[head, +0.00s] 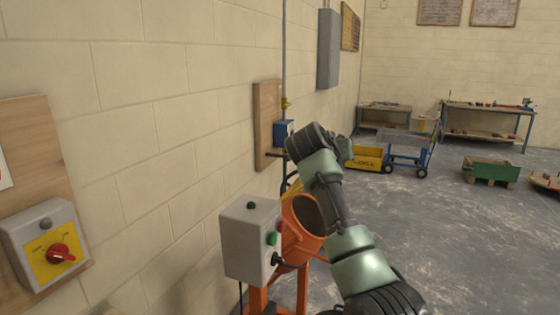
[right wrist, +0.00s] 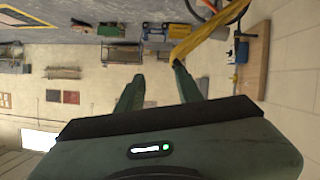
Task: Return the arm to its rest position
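My right arm (head: 360,262) comes in from the bottom right of the head view and reaches up past the orange mixer toward the wall. Its gripper is mostly hidden behind the wrist there. In the right wrist view my right gripper (right wrist: 158,72) has its two green fingers apart, with nothing seen held between them. A yellow band (right wrist: 210,32) passes close to one fingertip; I cannot tell if they touch. My left gripper is not in view.
A grey control box (head: 250,241) and the orange mixer (head: 303,215) stand close to my arm. A blue socket box (head: 282,132) is on a wooden wall board (head: 266,108). A yellow tub (head: 366,159) and blue cart (head: 404,150) stand beyond. Floor at right is mostly clear.

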